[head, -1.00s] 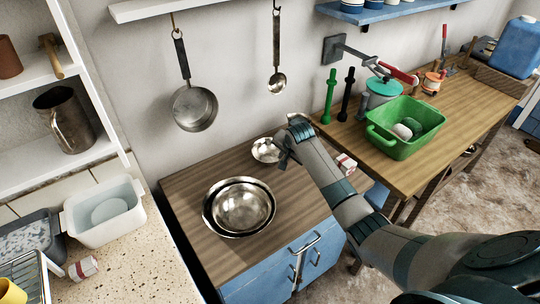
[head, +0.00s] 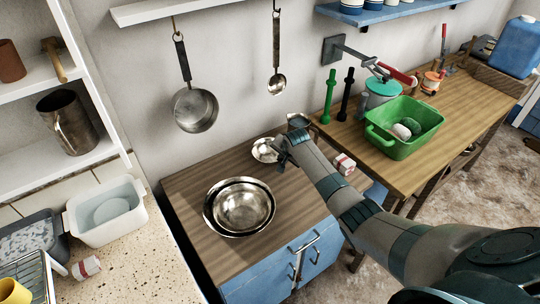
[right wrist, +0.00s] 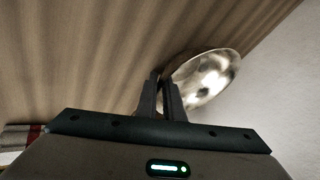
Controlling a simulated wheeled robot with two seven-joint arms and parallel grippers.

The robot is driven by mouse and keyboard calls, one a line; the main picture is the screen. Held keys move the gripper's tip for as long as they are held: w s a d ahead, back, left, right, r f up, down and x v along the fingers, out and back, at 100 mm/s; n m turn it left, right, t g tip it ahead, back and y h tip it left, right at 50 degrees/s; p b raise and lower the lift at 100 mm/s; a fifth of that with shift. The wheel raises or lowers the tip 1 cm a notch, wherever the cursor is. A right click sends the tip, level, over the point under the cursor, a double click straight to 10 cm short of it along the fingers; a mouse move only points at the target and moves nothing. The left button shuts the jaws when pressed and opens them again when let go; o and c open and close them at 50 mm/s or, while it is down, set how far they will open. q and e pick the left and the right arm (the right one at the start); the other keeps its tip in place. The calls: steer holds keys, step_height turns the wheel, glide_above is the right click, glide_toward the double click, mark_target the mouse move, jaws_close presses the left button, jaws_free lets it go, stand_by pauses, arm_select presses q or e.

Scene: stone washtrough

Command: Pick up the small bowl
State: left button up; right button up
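The small bowl (head: 265,150) is a shiny metal bowl on the back of the wooden cabinet top (head: 200,185), near the wall. It also shows in the right wrist view (right wrist: 205,78). My right gripper (head: 283,151) reaches its right side from above. In the right wrist view the two fingers (right wrist: 161,85) are close together, with the bowl's rim between their tips. The bowl appears to rest on the wood. My left gripper is not in view.
Larger nested metal bowls (head: 240,207) stand in front of the small bowl. A pan (head: 194,109) and a ladle (head: 277,84) hang on the wall above. A green basin (head: 405,128) is on the workbench at right. A red-and-white can (head: 343,164) lies beyond my right forearm.

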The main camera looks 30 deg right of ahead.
jaws_close()
steer(key=shift+r, duration=0.1)
step_height(320, 180, up, 8)
steer(key=shift+r+b, duration=0.2)
steer(key=shift+b, duration=1)
steer(key=shift+r, duration=0.7)
